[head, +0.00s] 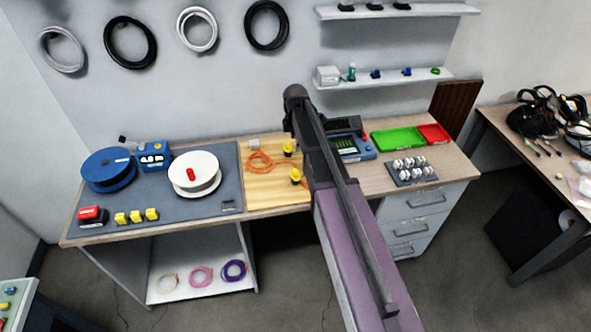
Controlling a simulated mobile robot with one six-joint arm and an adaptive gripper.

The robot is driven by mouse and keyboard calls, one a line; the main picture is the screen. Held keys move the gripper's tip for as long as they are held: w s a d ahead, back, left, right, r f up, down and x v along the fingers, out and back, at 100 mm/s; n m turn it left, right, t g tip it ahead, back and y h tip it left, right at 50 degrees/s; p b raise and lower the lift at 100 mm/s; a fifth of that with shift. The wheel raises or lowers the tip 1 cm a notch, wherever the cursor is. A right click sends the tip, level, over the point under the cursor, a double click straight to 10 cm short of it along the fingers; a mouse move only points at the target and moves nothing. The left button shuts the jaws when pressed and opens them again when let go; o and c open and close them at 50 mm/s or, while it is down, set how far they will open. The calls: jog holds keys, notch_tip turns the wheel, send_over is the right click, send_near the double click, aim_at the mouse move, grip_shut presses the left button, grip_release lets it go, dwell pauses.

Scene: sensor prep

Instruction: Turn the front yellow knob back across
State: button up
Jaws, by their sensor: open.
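An orange tube (262,160) lies in a loop to the left of the knobs. My arm reaches up from the lower right and covers the part of the bench right of the knobs. My gripper does not show.
A white spool (204,184), a blue spool (101,183) and a blue device (153,152) occupy the grey mat on the left. A green tray (397,140), a red tray (433,133) and a rack (401,180) of white-topped pieces are on the right. Shelves hang above.

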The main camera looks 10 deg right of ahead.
aim_at(295, 172)
jog(key=shift+f, duration=0.15)
notch_tip(295, 172, down, 14)
jog(key=b, duration=1.3)
jog(key=shift+r+b, duration=0.25)
jog(key=shift+b, duration=0.15)
jog(key=c, duration=1.2)
